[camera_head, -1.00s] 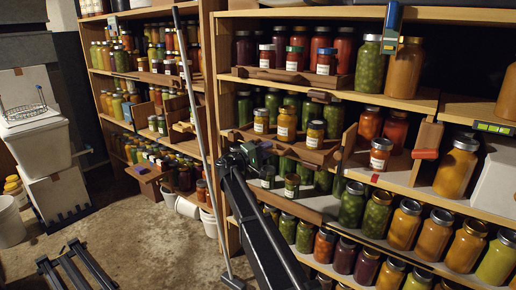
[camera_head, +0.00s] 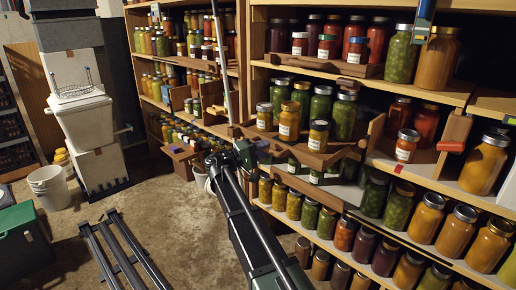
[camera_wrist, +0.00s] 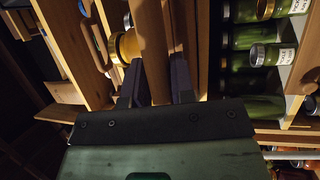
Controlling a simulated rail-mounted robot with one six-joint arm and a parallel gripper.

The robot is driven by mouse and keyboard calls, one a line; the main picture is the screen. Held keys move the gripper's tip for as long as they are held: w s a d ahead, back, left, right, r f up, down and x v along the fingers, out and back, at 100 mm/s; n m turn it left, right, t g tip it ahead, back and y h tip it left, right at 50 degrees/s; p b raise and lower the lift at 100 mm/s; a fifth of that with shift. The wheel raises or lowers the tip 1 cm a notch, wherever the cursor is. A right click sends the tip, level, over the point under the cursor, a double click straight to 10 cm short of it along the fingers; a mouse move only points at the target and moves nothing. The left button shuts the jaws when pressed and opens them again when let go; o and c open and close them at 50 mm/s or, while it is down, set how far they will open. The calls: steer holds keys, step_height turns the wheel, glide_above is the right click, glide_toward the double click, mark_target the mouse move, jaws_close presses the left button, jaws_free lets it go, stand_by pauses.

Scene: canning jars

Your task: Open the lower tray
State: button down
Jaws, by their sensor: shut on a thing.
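The lower tray (camera_head: 285,143) is a brown wooden tray on the middle shelf. It carries three labelled jars: one left (camera_head: 264,117), one in the middle (camera_head: 289,121) and one right (camera_head: 318,136). It stands out from the shelf, with green and orange jars behind it. My gripper (camera_head: 262,150) is at the tray's front, left of its middle. In the wrist view my gripper (camera_wrist: 155,88) has a finger on each side of a wooden bar (camera_wrist: 153,45) and is shut on it. The fingertips are small and partly hidden in the head view.
An upper tray (camera_head: 325,70) with jars sits on the shelf above. Several jars (camera_head: 293,205) fill the shelf below. Open concrete floor (camera_head: 150,225) lies left of my arm.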

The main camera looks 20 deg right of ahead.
steer(key=c, duration=1)
jaws_free()
steer(key=a, duration=0.3)
steer(key=a+f+b, duration=0.1)
steer(key=a, duration=0.3)
steer(key=a+f+b, duration=0.1)
steer(key=a, duration=0.2)
steer(key=shift+s+a, duration=0.1)
steer(key=shift+a, duration=0.2)
